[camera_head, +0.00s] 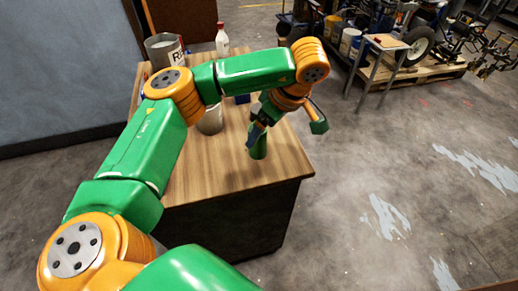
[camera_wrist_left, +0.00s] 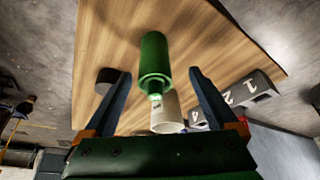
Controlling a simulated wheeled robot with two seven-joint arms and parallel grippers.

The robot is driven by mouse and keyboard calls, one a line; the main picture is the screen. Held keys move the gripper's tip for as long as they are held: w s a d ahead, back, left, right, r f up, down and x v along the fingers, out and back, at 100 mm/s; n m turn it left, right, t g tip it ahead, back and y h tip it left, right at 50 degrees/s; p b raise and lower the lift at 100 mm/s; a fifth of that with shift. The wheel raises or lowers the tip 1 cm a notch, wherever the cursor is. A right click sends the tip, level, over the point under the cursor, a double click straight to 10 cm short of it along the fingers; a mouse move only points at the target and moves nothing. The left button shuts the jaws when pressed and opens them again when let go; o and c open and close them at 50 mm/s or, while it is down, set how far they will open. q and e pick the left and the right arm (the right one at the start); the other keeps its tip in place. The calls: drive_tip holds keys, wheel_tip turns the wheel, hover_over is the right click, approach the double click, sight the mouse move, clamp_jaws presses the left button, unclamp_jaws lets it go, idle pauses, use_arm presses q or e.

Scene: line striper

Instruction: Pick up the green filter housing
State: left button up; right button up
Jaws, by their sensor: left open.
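The green filter housing (camera_head: 259,150) is a green cylinder near the front right edge of the wooden table, partly hidden by my left gripper (camera_head: 254,136) in the head view. In the left wrist view the housing (camera_wrist_left: 155,58) shows as a smooth green cylinder with a narrower end towards the camera. My left gripper (camera_wrist_left: 160,75) is open, with one finger on each side of the housing in the picture. Gaps show on both sides, and I see no contact. How far the housing lies beyond the fingertips is unclear. My right gripper is not in view.
A pale cup (camera_wrist_left: 167,112) and a dark round object (camera_wrist_left: 107,80) are close to the housing. A numbered block (camera_wrist_left: 238,92) is at the right. A large can (camera_head: 161,52) and a white bottle (camera_head: 222,42) stand at the table's back. The table's front right corner is clear.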

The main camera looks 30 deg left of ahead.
use_arm(q)
drive_tip(key=shift+w+f, duration=0.1)
drive_tip(key=shift+f, duration=0.4)
drive_tip(key=x, duration=0.2)
drive_tip(key=p+x, duration=0.1)
drive_tip(key=x, duration=0.1)
drive_tip(key=p+x, duration=0.1)
drive_tip(key=x, duration=0.1)
drive_tip(key=shift+w+a+f, duration=0.15)
drive_tip(key=shift+w+f, duration=0.15)
clamp_jaws()
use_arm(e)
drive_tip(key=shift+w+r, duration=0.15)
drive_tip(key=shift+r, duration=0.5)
